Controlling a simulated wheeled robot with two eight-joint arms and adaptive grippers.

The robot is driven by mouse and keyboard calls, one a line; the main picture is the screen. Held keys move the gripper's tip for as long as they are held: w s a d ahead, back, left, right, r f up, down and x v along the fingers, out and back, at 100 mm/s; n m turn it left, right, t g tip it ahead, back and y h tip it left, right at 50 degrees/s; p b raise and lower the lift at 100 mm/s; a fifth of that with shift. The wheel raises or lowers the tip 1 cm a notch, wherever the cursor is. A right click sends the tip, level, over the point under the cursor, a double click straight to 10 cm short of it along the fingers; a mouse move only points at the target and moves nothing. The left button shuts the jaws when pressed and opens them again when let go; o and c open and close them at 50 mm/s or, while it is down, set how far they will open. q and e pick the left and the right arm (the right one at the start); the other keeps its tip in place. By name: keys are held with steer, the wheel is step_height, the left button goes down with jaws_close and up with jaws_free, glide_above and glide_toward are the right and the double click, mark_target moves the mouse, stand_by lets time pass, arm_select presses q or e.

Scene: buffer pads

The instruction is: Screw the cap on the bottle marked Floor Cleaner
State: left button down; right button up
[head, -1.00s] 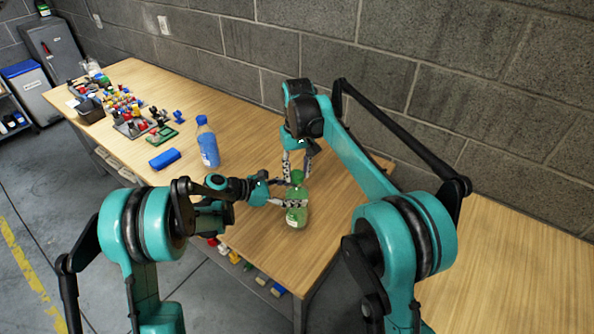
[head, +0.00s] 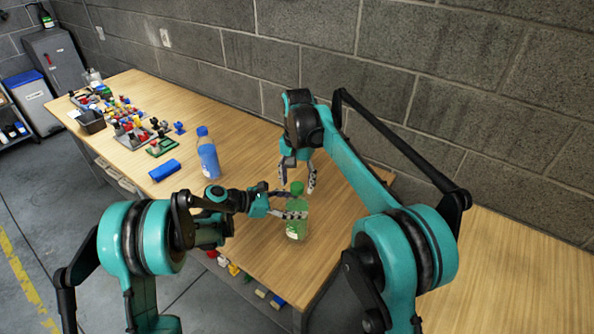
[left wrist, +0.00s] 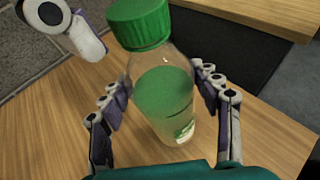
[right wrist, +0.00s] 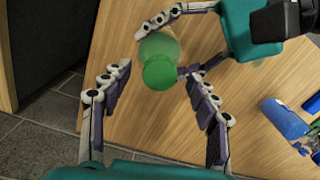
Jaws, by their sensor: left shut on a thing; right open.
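A green bottle (head: 297,228) with a pale label stands near the table's front edge, its label writing too small to read. In the left wrist view its clear upper part holds green liquid. A green cap (left wrist: 139,22) sits on the bottle's neck; how tightly, I cannot tell. My left gripper (head: 294,206) is shut around the bottle's body, with a finger on each side in the left wrist view (left wrist: 160,92). My right gripper (head: 298,184) is open and points down over the cap, its fingers apart around it. The right wrist view shows the cap (right wrist: 159,73) between the spread fingers.
A blue bottle (head: 208,162) stands to the left, with a blue block (head: 164,170) beside it. Several small coloured parts and a dark bin (head: 91,122) are at the far left. A block wall runs behind. The table right of the green bottle is clear.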

arm_select(q)
steer(key=shift+c, duration=1.5)
jaws_free()
arm_select(e)
step_height(320, 180, up, 11)
steer(key=shift+r, duration=0.15)
arm_select(q)
steer(key=v, duration=1.2)
